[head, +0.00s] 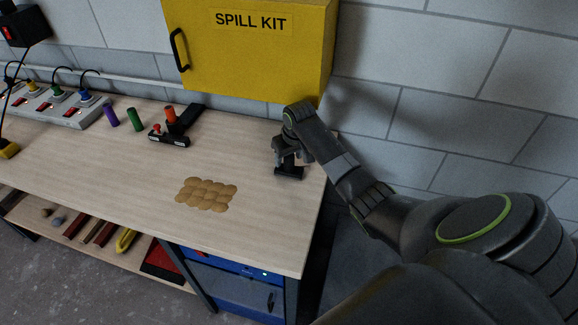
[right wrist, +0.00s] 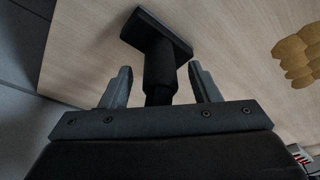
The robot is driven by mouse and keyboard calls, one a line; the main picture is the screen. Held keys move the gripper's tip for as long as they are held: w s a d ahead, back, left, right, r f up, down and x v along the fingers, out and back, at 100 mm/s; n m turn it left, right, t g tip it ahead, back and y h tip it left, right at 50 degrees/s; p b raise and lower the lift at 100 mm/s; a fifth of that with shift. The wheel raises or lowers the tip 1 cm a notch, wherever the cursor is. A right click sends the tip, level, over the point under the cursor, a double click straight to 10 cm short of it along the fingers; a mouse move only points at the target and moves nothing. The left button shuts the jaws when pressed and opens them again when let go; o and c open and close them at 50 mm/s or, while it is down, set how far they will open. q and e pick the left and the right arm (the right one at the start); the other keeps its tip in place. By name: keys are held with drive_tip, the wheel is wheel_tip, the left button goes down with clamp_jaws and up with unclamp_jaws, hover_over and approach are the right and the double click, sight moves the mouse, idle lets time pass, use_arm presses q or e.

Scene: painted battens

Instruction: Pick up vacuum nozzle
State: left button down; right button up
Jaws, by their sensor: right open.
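The vacuum nozzle (head: 289,172) is black, with a flat foot on the workbench near its right end. In the right wrist view the nozzle (right wrist: 158,32) shows its rectangular foot and a round neck that runs back between my fingers. My right gripper (head: 287,151) is over it, and in the wrist view the gripper (right wrist: 160,78) is open, with one finger on each side of the neck and gaps between. The neck's near end is hidden behind the gripper's body. My left gripper is not in view.
The workbench (head: 130,170) carries a patch of tan discs (head: 207,194), a black tool (head: 183,124), purple (head: 110,117) and green (head: 135,120) cylinders and a socket strip (head: 55,105). A yellow spill kit box (head: 250,50) hangs behind. Bench around the nozzle is clear.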

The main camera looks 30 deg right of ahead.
drive_tip(key=shift+x, duration=0.85)
drive_tip(key=c, duration=1.1)
drive_tip(key=shift+r, duration=0.1)
drive_tip(key=shift+r+b, duration=0.35)
drive_tip(key=shift+r, duration=0.2)
drive_tip(key=shift+s+a+r+b, duration=0.15)
drive_tip(key=shift+r+b, duration=0.1)
drive_tip(key=shift+r, duration=0.25)
drive_tip(key=shift+s+a+r+b, duration=0.15)
drive_tip(key=shift+r+b, duration=0.1)
drive_tip(key=shift+r, duration=0.25)
drive_tip(key=s+a+b, duration=0.1)
drive_tip(key=s+a, duration=0.2)
drive_tip(key=a, duration=0.1)
drive_tip(key=s+a+b, duration=0.1)
drive_tip(key=s+a, duration=0.2)
drive_tip(key=a, duration=0.1)
drive_tip(key=s+a+b, duration=0.1)
drive_tip(key=s+a, duration=0.3)
drive_tip(key=shift+s+a+r, duration=0.1)
drive_tip(key=shift+s+a, duration=0.45)
